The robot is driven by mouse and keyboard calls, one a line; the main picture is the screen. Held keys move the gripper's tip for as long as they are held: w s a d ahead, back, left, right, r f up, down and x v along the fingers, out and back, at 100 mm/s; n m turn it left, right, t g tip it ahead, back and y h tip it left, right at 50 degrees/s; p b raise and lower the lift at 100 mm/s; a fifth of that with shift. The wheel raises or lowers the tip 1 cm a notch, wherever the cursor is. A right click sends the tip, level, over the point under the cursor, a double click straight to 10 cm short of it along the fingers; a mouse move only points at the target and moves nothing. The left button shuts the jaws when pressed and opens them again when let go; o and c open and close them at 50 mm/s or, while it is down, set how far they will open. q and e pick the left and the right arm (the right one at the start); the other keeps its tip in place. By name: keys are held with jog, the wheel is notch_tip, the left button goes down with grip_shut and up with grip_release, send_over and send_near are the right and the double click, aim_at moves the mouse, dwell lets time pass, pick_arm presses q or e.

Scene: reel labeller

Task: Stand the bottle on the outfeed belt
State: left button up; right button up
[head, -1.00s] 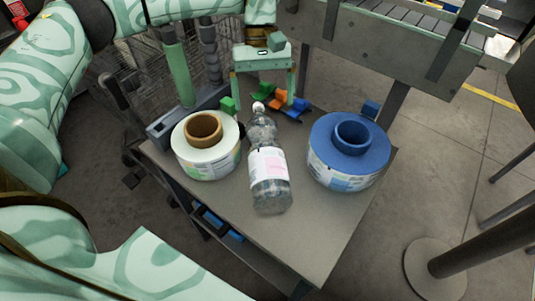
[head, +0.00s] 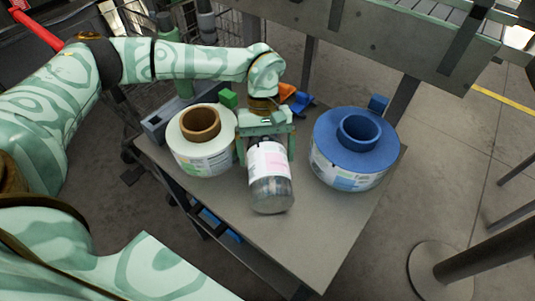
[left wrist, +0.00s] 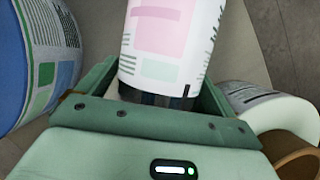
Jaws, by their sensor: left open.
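The clear bottle (head: 270,190) with a white and pink label appears to lie on its side on the small grey table, base towards me. Its label also shows in the left wrist view (left wrist: 172,35). My left gripper (head: 266,158) is over the bottle's neck end, its open fingers on either side of it. The palm hides the cap and neck. In the left wrist view the bottle runs out between the fingers. A grey conveyor frame (head: 400,40), perhaps the outfeed belt, crosses the top right; its surface is mostly out of view. My right gripper is not in view.
A white label reel (head: 205,160) stands close left of the bottle and my gripper. A blue reel (head: 345,175) stands to the right. The table's front (head: 300,245) is clear. A dark post with a round base (head: 435,270) stands at the lower right.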

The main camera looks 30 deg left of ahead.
pick_arm(q)
jog(key=c, duration=1.8)
jog(key=shift+r, duration=0.1)
